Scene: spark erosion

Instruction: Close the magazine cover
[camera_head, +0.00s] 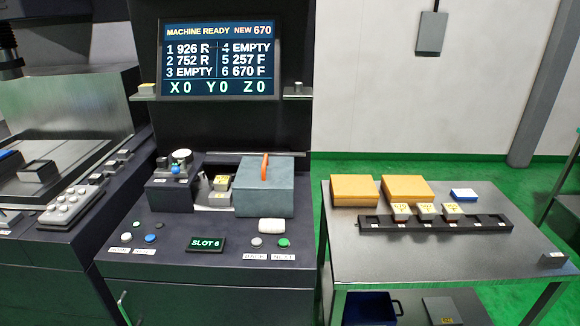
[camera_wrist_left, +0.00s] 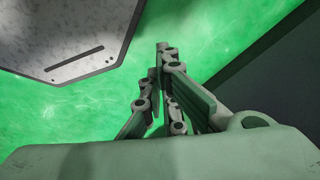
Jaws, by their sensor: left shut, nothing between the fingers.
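The magazine cover (camera_head: 252,196) is a blue-grey box with an orange handle (camera_head: 264,167) in the head view. It sits over the right part of the magazine on the machine's console. To its left the magazine is open, and a block with a yellow label (camera_head: 221,183) shows there. The rest of the magazine under the cover is hidden. My left gripper (camera_wrist_left: 160,75) shows in the left wrist view, shut and empty above green floor, away from the cover. My right gripper is in neither view.
A screen (camera_head: 220,60) above reads MACHINE READY. The console has buttons, a SLOT 6 display (camera_head: 206,244) and a white rounded object (camera_head: 271,225) in front of the cover. A metal table (camera_head: 440,262) at right holds orange boxes and a black rack (camera_head: 430,226) with several blocks.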

